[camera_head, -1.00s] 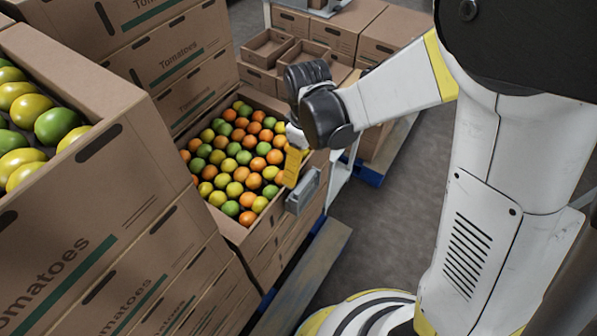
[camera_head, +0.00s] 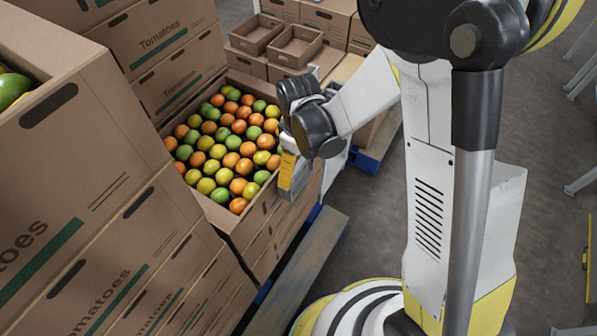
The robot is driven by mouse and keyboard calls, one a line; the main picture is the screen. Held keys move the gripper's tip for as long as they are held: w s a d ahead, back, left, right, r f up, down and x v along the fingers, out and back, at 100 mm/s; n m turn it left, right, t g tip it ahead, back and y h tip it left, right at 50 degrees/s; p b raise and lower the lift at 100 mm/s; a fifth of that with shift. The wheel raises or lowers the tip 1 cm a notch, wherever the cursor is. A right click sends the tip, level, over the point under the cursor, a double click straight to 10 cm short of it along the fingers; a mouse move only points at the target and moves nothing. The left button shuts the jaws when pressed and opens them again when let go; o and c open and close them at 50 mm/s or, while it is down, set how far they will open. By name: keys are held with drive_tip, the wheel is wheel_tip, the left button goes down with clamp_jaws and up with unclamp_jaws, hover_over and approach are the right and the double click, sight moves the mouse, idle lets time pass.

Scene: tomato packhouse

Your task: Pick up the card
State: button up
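I cannot make out a card clearly in this view. My gripper (camera_head: 289,181) shows as a small yellow end below the dark wrist joints, at the near right rim of the open tomato box (camera_head: 247,221). It overlaps a small grey holder (camera_head: 301,179) on the outside of that box's wall, and hides part of it. I cannot tell whether the gripper touches the holder. Its fingertips are too small and covered to show whether they are open or hold anything.
The open box is full of green, yellow and orange tomatoes. Empty open trays (camera_head: 295,52) sit on boxes behind.

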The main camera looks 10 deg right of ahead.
drive_tip(key=c, duration=0.5)
drive_tip(key=shift+c, duration=0.2)
wheel_tip(320, 180, up, 11)
drive_tip(key=p, duration=0.5)
